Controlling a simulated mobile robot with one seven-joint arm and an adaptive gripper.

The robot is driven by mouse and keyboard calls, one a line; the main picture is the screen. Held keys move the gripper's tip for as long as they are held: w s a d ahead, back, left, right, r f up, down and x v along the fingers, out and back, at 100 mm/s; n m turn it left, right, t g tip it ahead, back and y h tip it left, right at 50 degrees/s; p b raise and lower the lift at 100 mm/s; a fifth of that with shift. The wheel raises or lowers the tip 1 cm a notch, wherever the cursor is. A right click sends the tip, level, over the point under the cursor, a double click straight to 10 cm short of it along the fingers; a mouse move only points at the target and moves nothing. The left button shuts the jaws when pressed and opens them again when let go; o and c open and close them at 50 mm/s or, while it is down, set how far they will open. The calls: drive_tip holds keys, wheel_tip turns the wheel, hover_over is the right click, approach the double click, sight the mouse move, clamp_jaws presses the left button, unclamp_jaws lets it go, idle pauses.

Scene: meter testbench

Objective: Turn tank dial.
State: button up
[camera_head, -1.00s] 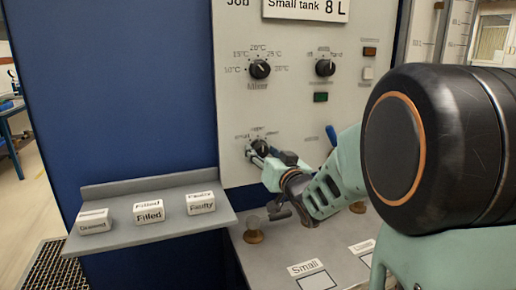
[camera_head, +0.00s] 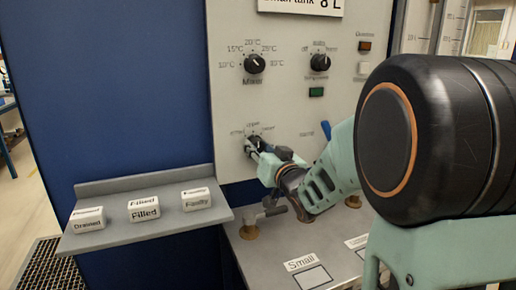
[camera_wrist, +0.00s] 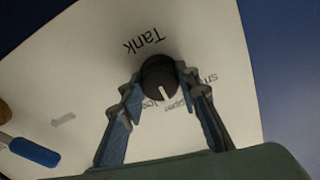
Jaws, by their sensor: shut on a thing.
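The tank dial (camera_wrist: 160,76) is a round black knob with a white pointer line on the pale panel, with the word "Tank" printed beside it in the wrist view. My gripper (camera_wrist: 159,84) has its two fingertips on opposite sides of this knob and is shut on it. In the head view my gripper (camera_head: 257,149) reaches the dial at the lower left of the panel and partly covers it. The small labels around the dial are partly hidden by the fingers in the wrist view.
The Mixer dial (camera_head: 254,64) and another black dial (camera_head: 320,62) sit above on the panel. A blue handle (camera_wrist: 34,152) is near the gripper. A grey shelf (camera_head: 120,240) with labelled blocks stands left. A brass-based tap (camera_head: 249,232) is below.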

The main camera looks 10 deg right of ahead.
sight(253, 108)
drive_tip(key=shift+n+b, duration=0.3)
drive_tip(key=shift+b, duration=0.1)
drive_tip(key=n+b, duration=0.1)
drive_tip(key=b, duration=0.1)
drive_tip(key=n+b, duration=0.2)
drive_tip(key=shift+f+n, duration=0.2)
drive_tip(key=shift+n, duration=0.1)
drive_tip(key=n+b, duration=0.4)
drive_tip(key=shift+r+n+b, duration=0.2)
drive_tip(key=shift+n+b, duration=0.1)
drive_tip(key=shift+b, duration=0.05)
drive_tip(key=o, duration=1.2)
drive_tip(key=shift+c, duration=0.2)
wheel_tip(253, 108, up, 10)
drive_tip(key=shift+r, duration=0.1)
drive_tip(key=shift+w+p, duration=0.1)
drive_tip(key=shift+p, duration=0.2)
